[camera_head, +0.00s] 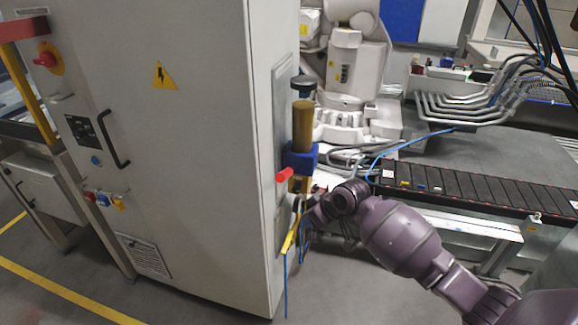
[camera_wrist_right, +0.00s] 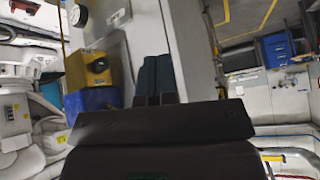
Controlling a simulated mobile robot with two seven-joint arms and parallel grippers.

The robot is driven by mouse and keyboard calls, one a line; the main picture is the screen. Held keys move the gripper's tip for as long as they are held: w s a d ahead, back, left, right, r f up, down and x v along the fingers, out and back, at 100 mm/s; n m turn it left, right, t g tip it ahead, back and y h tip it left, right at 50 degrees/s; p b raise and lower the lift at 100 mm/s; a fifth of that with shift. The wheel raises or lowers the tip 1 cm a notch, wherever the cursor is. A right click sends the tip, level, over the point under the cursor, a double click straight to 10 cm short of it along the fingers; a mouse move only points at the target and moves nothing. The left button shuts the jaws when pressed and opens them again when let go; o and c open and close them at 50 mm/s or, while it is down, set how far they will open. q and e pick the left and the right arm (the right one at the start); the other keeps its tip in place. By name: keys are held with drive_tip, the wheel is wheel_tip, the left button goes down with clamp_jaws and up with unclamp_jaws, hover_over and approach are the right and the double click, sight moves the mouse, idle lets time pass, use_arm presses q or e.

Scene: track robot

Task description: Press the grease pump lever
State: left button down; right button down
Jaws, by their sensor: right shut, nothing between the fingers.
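The grease pump is mounted on the right side of the grey cabinet, with an amber reservoir (camera_head: 302,127) above a blue body (camera_head: 299,158). A red-ended lever (camera_head: 284,175) sticks out to the left from below the blue body. My right gripper (camera_head: 300,212) is just below the pump, close to the cabinet side, with its fingers partly hard to make out. In the right wrist view its two dark fingers (camera_wrist_right: 155,80) are together and empty. The pump's amber part (camera_wrist_right: 97,70) and blue body (camera_wrist_right: 93,99) show left of them; the lever is not clear there. My left gripper is out of view.
The tall grey cabinet (camera_head: 190,120) stands close beside my right gripper. A yellow strip (camera_head: 291,236) and blue tubes hang near it. A conveyor (camera_head: 470,187) and a white robot (camera_head: 345,80) are behind. Grey floor (camera_head: 350,285) is clear in front.

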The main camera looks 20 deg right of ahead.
drive_tip(key=w+d+r+n+g+b, duration=0.1)
drive_tip(key=w+r, duration=0.3)
drive_tip(key=r, duration=0.9)
drive_tip(key=w+d+r+n+g+b, duration=0.1)
drive_tip(key=w+r, duration=0.4)
drive_tip(key=r, duration=0.7)
drive_tip(key=shift+d+r+n+g+b, duration=0.35)
drive_tip(key=shift+n+g+b, duration=0.2)
drive_tip(key=shift+n+g, duration=0.55)
drive_tip(key=b, duration=0.1)
approach(285, 171)
drive_tip(key=shift+x, duration=3.55)
